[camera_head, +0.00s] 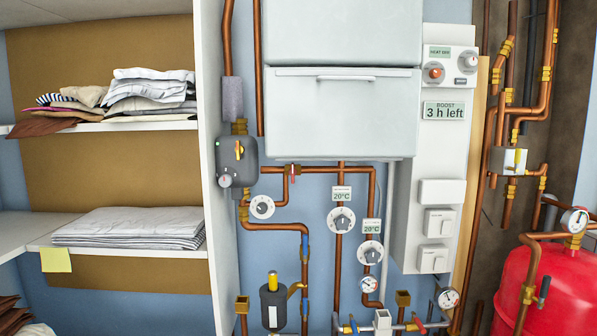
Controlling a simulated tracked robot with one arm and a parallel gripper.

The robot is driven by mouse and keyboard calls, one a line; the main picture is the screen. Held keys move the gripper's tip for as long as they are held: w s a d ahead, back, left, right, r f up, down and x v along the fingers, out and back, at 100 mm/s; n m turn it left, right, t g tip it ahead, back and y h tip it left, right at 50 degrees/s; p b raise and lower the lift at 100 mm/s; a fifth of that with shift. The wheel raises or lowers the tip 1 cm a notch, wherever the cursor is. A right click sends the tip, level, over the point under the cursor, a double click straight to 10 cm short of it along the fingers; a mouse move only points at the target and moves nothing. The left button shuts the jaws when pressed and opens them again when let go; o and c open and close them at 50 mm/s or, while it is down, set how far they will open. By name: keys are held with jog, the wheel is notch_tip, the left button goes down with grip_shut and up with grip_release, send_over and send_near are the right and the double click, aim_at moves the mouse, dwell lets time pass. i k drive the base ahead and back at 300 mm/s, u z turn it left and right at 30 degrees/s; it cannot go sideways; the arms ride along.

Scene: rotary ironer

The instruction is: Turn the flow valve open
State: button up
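A board of copper pipework fills the middle of the view, and no part is readably marked as the flow valve. Candidates are a small red-handled valve (292,173) on the pipe under the white cabinet, a blue-handled valve (305,248) on a vertical pipe below it, and a yellow handle (239,150) on a grey unit. Another yellow-handled valve (516,161) sits on a white box at the right. More blue and red handles show along the bottom edge. I cannot tell which valve is meant or whether any is open. My gripper is not in view.
A white boiler cabinet (341,105) hangs above the pipes. A white control panel (437,190) and a red tank (548,290) are at the right. Pipes and gauges crowd the wall.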

aim_at(292, 172)
jog(key=u, duration=0.05)
jog(key=i, duration=0.85)
jog(key=u, duration=0.55)
